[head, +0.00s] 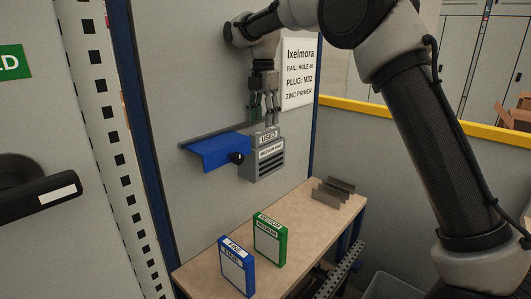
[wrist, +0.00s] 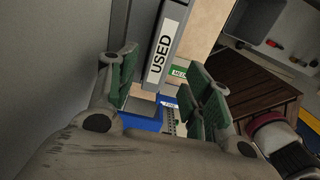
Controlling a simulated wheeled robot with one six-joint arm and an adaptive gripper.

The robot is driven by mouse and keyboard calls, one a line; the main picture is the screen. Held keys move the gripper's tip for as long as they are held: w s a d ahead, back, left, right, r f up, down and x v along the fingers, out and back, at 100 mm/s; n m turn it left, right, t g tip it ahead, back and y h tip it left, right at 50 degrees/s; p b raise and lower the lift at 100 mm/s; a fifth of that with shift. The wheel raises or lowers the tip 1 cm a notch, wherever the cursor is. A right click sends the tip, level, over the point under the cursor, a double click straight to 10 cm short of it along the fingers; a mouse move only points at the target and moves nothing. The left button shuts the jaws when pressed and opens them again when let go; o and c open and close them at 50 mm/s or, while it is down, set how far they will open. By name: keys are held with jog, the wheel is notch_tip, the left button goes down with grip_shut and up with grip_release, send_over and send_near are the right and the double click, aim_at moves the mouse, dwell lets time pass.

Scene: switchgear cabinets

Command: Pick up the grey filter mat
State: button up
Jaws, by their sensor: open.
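The grey filter mat (head: 266,131), labelled USED, shows at the top of a grey slatted housing (head: 262,162) on the cabinet panel. How far it sits inside is hidden. In the wrist view the grey mat (wrist: 179,42) with its USED label lies ahead, in the gap between the fingers. My gripper (head: 264,117) is open and points down just above the mat. In the wrist view the green-padded fingers of my gripper (wrist: 164,72) stand apart, one on each side of the label. I cannot tell whether they touch it.
A blue flap (head: 215,152) with a black knob (head: 236,158) juts out left of the housing. On the bench (head: 312,222) below stand a blue FINE box (head: 236,267) and a green MEDIUM box (head: 269,240). A sign (head: 298,75) hangs behind the gripper.

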aim_at(263, 131)
notch_tip(263, 131, down, 6)
jog(key=shift+w+r, duration=0.15)
jog(key=shift+c, duration=0.4)
grip_shut()
